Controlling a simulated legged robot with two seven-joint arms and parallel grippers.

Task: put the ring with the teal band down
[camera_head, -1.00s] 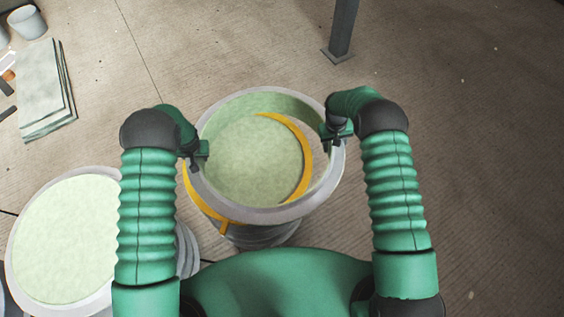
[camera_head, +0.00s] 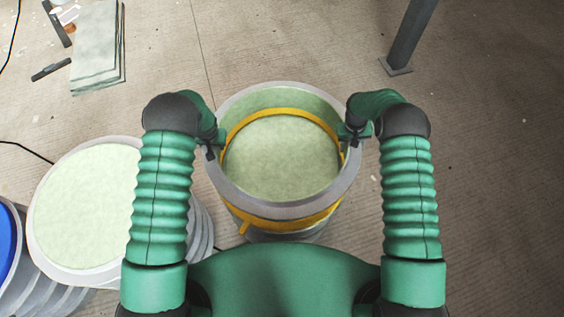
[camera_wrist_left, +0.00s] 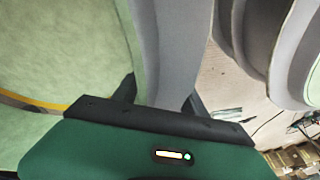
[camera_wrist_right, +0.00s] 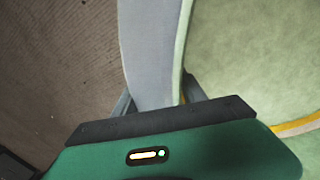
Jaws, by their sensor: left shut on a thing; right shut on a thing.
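A round ring (camera_head: 284,209) with a grey rim and pale green inner wall is held between my two grippers. No teal band shows on it. My left gripper (camera_head: 213,146) is shut on its left wall, and my right gripper (camera_head: 352,137) on its right wall. The ring wall runs between the fingers in the left wrist view (camera_wrist_left: 178,50) and the right wrist view (camera_wrist_right: 150,50). Below it is a mould with a yellow band (camera_head: 290,222) and a pale green face (camera_head: 282,160). The ring looks nearly centred over it; I cannot tell whether they touch.
A grey post (camera_head: 410,35) stands at upper right. Sheets (camera_head: 98,45) lie at upper left. The floor at right is clear.

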